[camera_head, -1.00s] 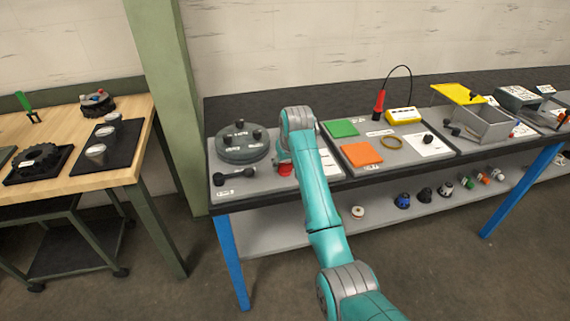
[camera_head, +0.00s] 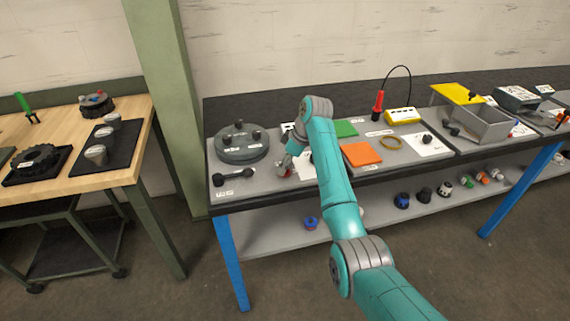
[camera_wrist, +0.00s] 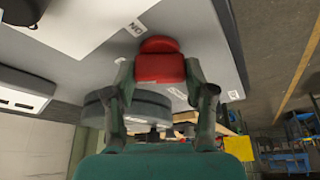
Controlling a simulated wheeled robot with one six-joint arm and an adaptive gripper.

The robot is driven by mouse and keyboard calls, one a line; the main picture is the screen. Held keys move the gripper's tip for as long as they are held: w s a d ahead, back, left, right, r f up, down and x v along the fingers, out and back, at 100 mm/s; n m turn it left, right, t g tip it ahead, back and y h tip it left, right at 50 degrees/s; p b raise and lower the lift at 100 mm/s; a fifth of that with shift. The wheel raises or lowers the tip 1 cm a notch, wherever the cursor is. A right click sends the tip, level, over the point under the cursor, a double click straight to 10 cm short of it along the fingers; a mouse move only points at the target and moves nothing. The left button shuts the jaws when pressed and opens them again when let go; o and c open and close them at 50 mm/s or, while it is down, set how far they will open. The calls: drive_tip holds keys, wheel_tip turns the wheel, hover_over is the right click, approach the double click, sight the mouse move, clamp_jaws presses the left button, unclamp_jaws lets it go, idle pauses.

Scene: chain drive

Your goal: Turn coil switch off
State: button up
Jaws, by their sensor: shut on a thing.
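The coil switch has a red handle (camera_wrist: 160,68), which is large in the wrist view between my two fingers. My gripper (camera_wrist: 163,88) is shut on it, with one finger on each side. A white label (camera_wrist: 133,27) that seems to read "ON" lies next to the red handle on the grey panel. In the head view my gripper (camera_head: 291,160) is low over the left panel (camera_head: 262,182), tilted, with its wrist up and to the right. Only a little of the red handle (camera_head: 284,172) shows there, below the fingers.
A round dark grey disc device (camera_head: 241,150) stands left of my gripper, with a black handle (camera_head: 234,178) in front of it. To the right lie a green pad (camera_head: 345,129), an orange pad (camera_head: 361,153) and a yellow box (camera_head: 402,115). A wooden table (camera_head: 140,150) stands at the left.

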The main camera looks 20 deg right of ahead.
drive_tip(key=n+g, duration=0.1)
drive_tip(key=n, duration=0.2)
drive_tip(key=n+g, duration=0.1)
drive_tip(key=n, duration=0.2)
drive_tip(key=shift+w+g+y, duration=0.15)
drive_tip(key=shift+g+y, duration=0.15)
drive_tip(key=shift+n, duration=0.4)
drive_tip(key=o, duration=1.2)
drive_tip(key=shift+c, duration=0.2)
drive_tip(key=shift+d, duration=0.1)
drive_tip(key=v, duration=1.2)
drive_tip(key=shift+f, duration=0.1)
